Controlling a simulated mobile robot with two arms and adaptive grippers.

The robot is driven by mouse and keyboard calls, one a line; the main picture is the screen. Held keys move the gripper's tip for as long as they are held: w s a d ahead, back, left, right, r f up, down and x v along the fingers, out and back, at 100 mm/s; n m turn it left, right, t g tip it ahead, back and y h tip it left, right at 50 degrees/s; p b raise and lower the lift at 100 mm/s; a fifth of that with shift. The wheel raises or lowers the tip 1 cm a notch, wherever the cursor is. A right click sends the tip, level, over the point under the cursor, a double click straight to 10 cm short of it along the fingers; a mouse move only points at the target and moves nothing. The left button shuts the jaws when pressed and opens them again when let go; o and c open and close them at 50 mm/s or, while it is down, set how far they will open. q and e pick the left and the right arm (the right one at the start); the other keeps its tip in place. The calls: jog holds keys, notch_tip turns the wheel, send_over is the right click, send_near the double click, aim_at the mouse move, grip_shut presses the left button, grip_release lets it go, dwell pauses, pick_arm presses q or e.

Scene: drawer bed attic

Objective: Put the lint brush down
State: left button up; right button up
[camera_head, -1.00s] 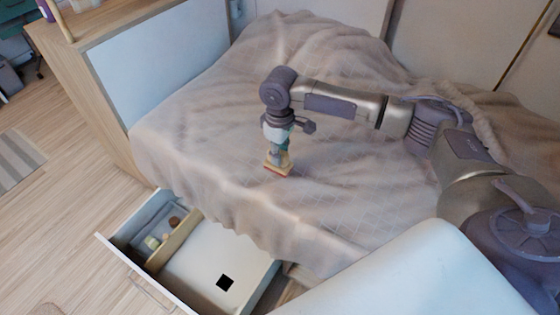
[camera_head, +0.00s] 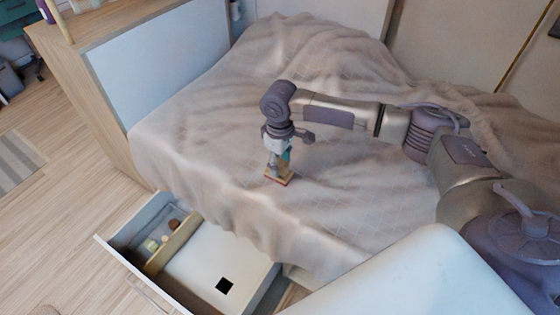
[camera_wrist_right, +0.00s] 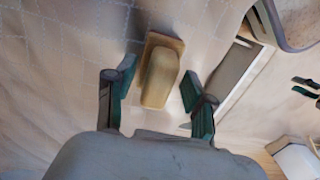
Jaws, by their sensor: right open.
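The lint brush (camera_head: 279,180) is a small wooden block with a red lower edge. It is at the surface of the covered bed (camera_head: 215,140), near its front side. In the right wrist view the brush (camera_wrist_right: 160,78) shows its wooden back and wider base. My right gripper (camera_head: 278,163) is directly above the brush. In the wrist view its two green-padded fingers (camera_wrist_right: 158,88) are spread on either side of the brush, with a gap at each side. My left gripper is not in view.
An open drawer (camera_head: 222,250) sticks out below the bed at the lower left, with a divider (camera_head: 172,245) and a few small items in it. A wooden cabinet (camera_head: 110,110) stands at the left. The blanket around the brush is rumpled but clear.

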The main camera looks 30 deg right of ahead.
aim_at(280, 161)
jog(key=shift+r, duration=0.3)
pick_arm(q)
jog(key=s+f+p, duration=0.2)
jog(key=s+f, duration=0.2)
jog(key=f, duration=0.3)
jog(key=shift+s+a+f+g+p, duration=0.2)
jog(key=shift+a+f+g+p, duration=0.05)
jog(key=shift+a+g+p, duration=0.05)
pick_arm(e)
notch_tip(280, 161, up, 12)
jog(key=shift+f, duration=0.2)
